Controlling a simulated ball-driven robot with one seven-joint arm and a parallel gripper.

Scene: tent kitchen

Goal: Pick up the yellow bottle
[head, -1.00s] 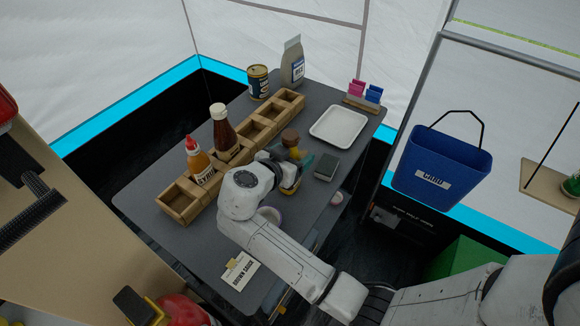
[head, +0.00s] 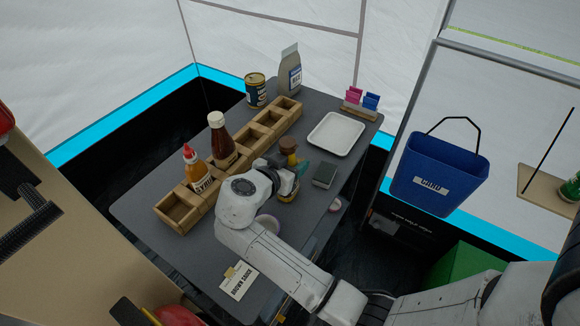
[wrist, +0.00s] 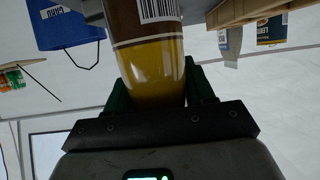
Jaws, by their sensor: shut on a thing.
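The yellow bottle shows in the wrist view (wrist: 152,72) as a yellow body with a brown label and a barcode, between the two dark green fingers of my gripper (wrist: 160,92).
A wooden rack (head: 178,212) runs to the left, holding a red-capped syrup bottle (head: 194,167) and a brown sauce bottle (head: 222,140). A dark box (head: 324,174) stands close on the right. A white tray (head: 335,134) lies behind. A tin (head: 256,90) and a grey bag (head: 289,70) stand farther back.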

